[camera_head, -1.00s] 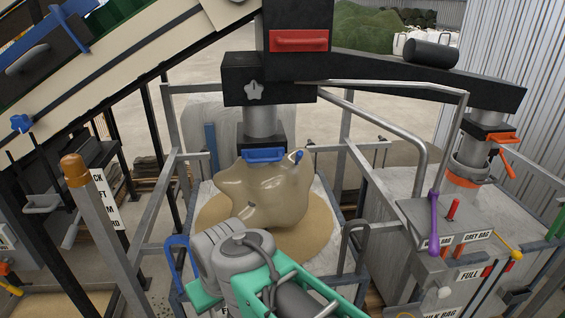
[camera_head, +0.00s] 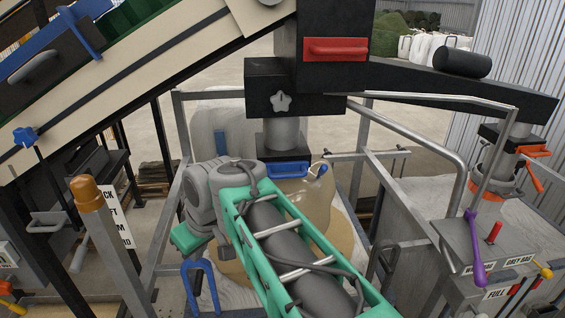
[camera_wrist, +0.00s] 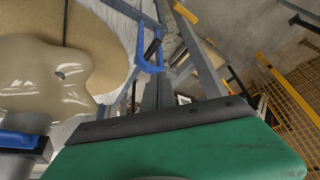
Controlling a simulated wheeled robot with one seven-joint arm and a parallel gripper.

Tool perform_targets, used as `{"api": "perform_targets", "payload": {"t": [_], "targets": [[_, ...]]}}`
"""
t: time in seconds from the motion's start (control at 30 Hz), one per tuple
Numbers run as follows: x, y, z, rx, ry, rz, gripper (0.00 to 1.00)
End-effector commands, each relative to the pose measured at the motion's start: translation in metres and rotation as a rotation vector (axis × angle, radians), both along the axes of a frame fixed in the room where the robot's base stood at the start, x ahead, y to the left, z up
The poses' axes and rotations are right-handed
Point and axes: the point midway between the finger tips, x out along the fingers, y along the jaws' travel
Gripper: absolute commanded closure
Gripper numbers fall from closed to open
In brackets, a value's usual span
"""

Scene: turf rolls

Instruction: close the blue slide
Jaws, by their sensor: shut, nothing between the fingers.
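The blue slide's handle (camera_head: 288,169) sticks out at the foot of the black chute's metal spout, above a tan bag (camera_head: 318,195). In the wrist view a blue handle (camera_wrist: 18,140) on a dark block shows at the left edge, with the shiny tan bag (camera_wrist: 45,75) above it. My gripper (camera_wrist: 165,122) fills the lower part of the wrist view as a green body with a dark edge; it is shut and empty, apart from the handle. In the head view its green end (camera_head: 187,238) is left of and below the handle, and my arm hides part of the bag.
A red handle (camera_head: 336,49) and a grey star knob (camera_head: 280,103) are on the black chute above. Metal rails (camera_head: 430,145) surround the frame. A blue hook (camera_head: 201,285) stands at front left; it also shows in the wrist view (camera_wrist: 150,50). A control box with a purple lever (camera_head: 474,250) is at right.

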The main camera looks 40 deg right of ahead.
Motion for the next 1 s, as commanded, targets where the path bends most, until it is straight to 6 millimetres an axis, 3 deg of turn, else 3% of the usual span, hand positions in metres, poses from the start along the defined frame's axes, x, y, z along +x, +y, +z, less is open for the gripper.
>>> {"api": "perform_targets", "payload": {"t": [0.03,0.07,0.1,0.17,0.2,0.3,0.4,0.5,0.57,1.0], "targets": [[0.031,-0.036,0.025,-0.010,-0.037,0.037,1.00],[0.047,-0.060,0.040,-0.024,-0.066,0.083,1.00],[0.064,-0.095,0.059,-0.051,-0.106,0.144,1.00],[0.078,-0.153,0.082,-0.105,-0.158,0.236,1.00],[0.079,-0.192,0.094,-0.147,-0.188,0.293,1.00],[0.060,-0.275,0.110,-0.251,-0.232,0.421,1.00],[0.034,-0.326,0.115,-0.326,-0.249,0.511,1.00],[0.020,-0.346,0.115,-0.363,-0.252,0.558,1.00],[0.019,-0.348,0.112,-0.368,-0.253,0.567,1.00],[0.067,-0.343,0.049,-0.364,-0.253,0.567,1.00]]}}
